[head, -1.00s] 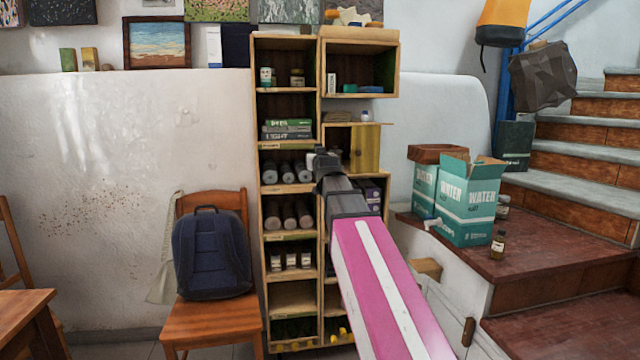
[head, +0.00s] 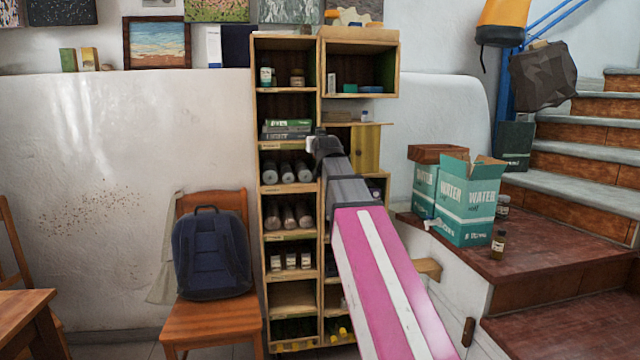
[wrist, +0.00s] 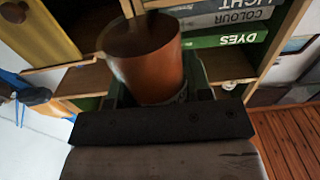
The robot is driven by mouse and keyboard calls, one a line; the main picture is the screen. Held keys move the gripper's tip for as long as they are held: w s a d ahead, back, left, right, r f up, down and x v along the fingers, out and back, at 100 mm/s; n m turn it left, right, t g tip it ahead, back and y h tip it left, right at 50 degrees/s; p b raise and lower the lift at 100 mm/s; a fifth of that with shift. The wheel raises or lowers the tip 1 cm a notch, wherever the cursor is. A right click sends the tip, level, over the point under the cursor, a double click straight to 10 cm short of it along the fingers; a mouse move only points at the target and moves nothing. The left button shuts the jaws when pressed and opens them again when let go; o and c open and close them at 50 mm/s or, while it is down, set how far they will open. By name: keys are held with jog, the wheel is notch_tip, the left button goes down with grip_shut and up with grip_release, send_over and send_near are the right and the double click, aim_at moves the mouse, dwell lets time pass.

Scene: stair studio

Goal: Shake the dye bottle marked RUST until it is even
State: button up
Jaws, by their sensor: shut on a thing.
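In the wrist view my gripper (wrist: 160,88) is shut on a rust-brown cylindrical bottle (wrist: 150,62). Its end facing the camera is darker brown, and its lower part is hidden between the fingers. No lettering on it can be read, so the RUST mark is not visible. In the head view only a small pale bit shows at the gripper's tip.
A yellow door (head: 367,150) is just right. A chair with a backpack (head: 211,252) stands left. Water boxes (head: 468,203) and a small brown bottle (head: 497,245) sit on the landing.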

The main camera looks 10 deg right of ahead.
notch_tip(320, 180, down, 14)
jog(key=shift+f, duration=0.15)
dwell(2.6)
